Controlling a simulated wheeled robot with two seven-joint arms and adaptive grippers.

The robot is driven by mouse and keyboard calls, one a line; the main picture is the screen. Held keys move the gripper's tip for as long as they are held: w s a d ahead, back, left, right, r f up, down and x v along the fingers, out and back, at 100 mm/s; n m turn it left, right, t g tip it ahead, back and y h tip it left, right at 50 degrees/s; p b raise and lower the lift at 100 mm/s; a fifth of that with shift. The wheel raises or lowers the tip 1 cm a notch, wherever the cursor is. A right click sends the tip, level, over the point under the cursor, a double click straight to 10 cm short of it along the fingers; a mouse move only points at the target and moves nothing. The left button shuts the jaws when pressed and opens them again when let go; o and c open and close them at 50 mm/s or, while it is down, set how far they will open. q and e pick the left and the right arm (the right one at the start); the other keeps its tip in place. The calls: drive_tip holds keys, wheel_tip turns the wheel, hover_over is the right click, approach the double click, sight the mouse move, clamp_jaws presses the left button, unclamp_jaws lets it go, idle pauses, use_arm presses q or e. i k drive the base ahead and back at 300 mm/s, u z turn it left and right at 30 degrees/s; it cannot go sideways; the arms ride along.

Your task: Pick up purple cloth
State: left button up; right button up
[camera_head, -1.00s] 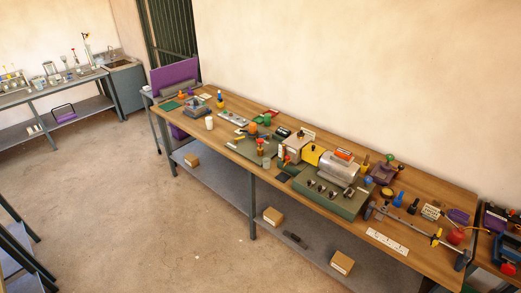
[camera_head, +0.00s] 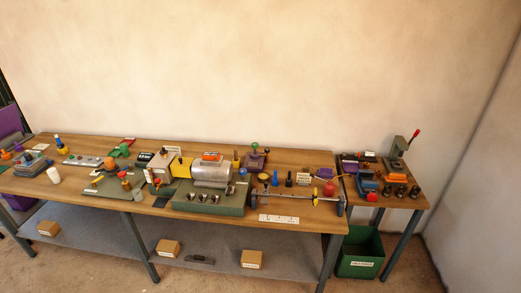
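No purple cloth can be told with certainty at this size. A small flat purple item (camera_head: 325,173) lies near the right end of the long wooden table (camera_head: 300,215), just behind a red round object (camera_head: 329,188); it may be the cloth. Another purple item (camera_head: 349,167) lies at the back left of the small side table (camera_head: 408,203). A purple object hangs or stands under the left end of the long table (camera_head: 20,203). Neither of my grippers is in view.
A grey and yellow machine (camera_head: 212,173) on a green base fills the middle of the long table. A green bin (camera_head: 360,254) stands under the side table. Several boxes lie on the lower shelf. A wall closes the back; another stands right.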

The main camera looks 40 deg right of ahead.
sight(323, 173)
drive_tip(key=z, duration=2)
